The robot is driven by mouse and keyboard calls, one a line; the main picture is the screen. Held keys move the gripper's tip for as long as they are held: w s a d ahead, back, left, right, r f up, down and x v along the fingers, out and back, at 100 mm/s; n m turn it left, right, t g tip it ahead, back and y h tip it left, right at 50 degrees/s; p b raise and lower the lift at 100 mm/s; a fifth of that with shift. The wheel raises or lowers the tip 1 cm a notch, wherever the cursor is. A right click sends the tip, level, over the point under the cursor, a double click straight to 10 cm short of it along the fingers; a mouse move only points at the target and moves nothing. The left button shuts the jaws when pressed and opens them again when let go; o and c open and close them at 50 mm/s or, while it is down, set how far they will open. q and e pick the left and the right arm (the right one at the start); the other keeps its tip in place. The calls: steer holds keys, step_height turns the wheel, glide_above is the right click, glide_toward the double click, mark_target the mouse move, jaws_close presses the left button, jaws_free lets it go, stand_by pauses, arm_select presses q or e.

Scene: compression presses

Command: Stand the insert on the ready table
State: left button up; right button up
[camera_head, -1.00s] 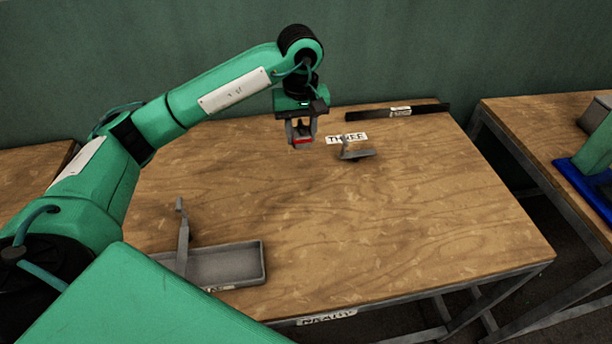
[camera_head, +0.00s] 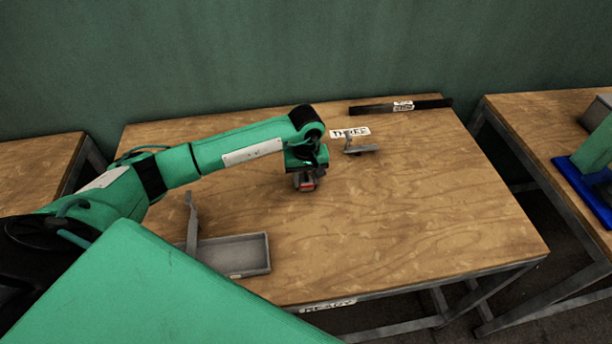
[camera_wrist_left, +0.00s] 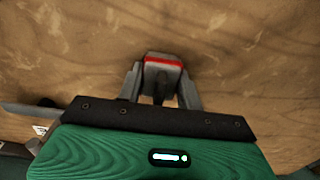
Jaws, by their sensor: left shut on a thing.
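The insert (camera_wrist_left: 163,68), a small grey block with a red band, is between the fingers of my left gripper (camera_head: 304,187). In the left wrist view my left gripper (camera_wrist_left: 160,90) is shut on it from both sides. In the head view the insert is low over the middle of the wooden ready table (camera_head: 420,210); I cannot tell whether it touches the wood. The READY label (camera_head: 328,304) is on the table's front edge. My right gripper is not in view.
A grey tray (camera_head: 238,256) with an upright bracket stands at the table's front left. A small grey stand (camera_head: 361,149) is by the THREE label (camera_head: 350,132). A black bar (camera_head: 400,106) lies at the back. The table's right side is clear.

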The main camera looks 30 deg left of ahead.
arm_select(q)
steer(key=shift+f, duration=0.3)
steer(key=o, duration=1.1)
